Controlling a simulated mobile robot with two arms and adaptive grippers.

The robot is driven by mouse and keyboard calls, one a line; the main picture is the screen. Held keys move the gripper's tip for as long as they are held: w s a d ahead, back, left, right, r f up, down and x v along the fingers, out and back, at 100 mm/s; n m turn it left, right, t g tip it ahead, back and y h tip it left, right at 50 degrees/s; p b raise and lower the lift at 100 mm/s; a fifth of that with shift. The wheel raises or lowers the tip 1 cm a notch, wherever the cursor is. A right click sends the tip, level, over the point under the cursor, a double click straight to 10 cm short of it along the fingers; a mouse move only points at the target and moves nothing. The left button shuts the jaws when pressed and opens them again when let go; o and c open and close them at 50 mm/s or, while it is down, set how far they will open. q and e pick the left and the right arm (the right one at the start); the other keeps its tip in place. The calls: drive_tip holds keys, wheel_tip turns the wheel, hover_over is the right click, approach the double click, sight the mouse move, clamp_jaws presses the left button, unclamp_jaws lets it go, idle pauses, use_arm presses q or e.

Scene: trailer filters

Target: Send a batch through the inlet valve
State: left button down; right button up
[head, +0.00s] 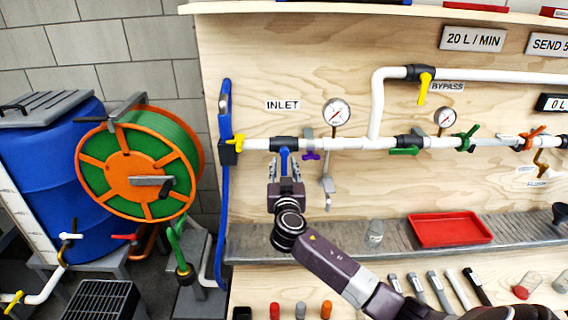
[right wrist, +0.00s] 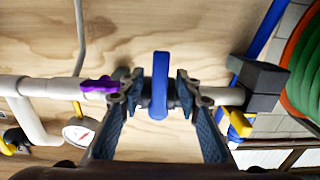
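The inlet valve (head: 284,143) is a black body on the white horizontal pipe, below the INLET label (head: 282,104). Its blue lever (head: 284,158) hangs down, across the pipe. In the right wrist view the blue lever (right wrist: 160,88) stands between my fingers. My right gripper (head: 285,170) is at the lever, and it also shows in the right wrist view (right wrist: 156,92). It is open, with a finger on each side of the lever and small visible gaps. My left gripper is not in view.
A purple lever (head: 311,155) and a pressure gauge (head: 337,112) are just right of the inlet valve. A yellow lever (head: 236,143) is left of it. A grey shelf (head: 330,243) with a red tray (head: 450,243) and a glass jar (head: 375,232) runs below.

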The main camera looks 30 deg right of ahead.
drive_tip(key=shift+w+d, duration=0.15)
drive_tip(key=shift+w, duration=0.05)
clamp_jaws()
idle(0.4)
